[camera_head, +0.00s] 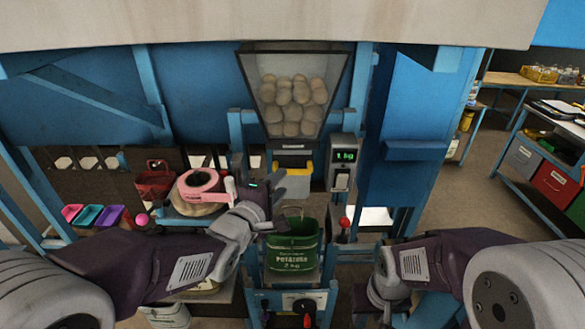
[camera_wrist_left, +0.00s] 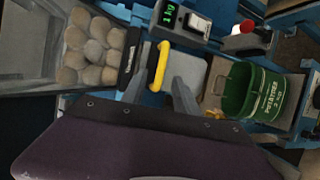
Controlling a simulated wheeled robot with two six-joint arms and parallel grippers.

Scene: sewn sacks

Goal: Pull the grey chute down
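The grey chute (camera_head: 297,185) hangs under the potato hopper, with a yellow bar (camera_head: 293,172) across its top. In the left wrist view the chute (camera_wrist_left: 187,72) is a pale grey panel beside the yellow bar (camera_wrist_left: 161,66). My left gripper (camera_head: 258,173) is just left of the chute. In the left wrist view its fingers (camera_wrist_left: 161,80) are apart, with the yellow bar showing between their tips. I cannot tell whether they touch it. My right wrist is low at the right; its fingers are hidden or out of frame.
The hopper (camera_head: 292,62) holds many potatoes behind glass. A green potato bucket (camera_head: 293,245) stands below the chute. A scale display (camera_head: 345,155) reading 1 kg and a red-knobbed lever (camera_head: 344,222) are to the right.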

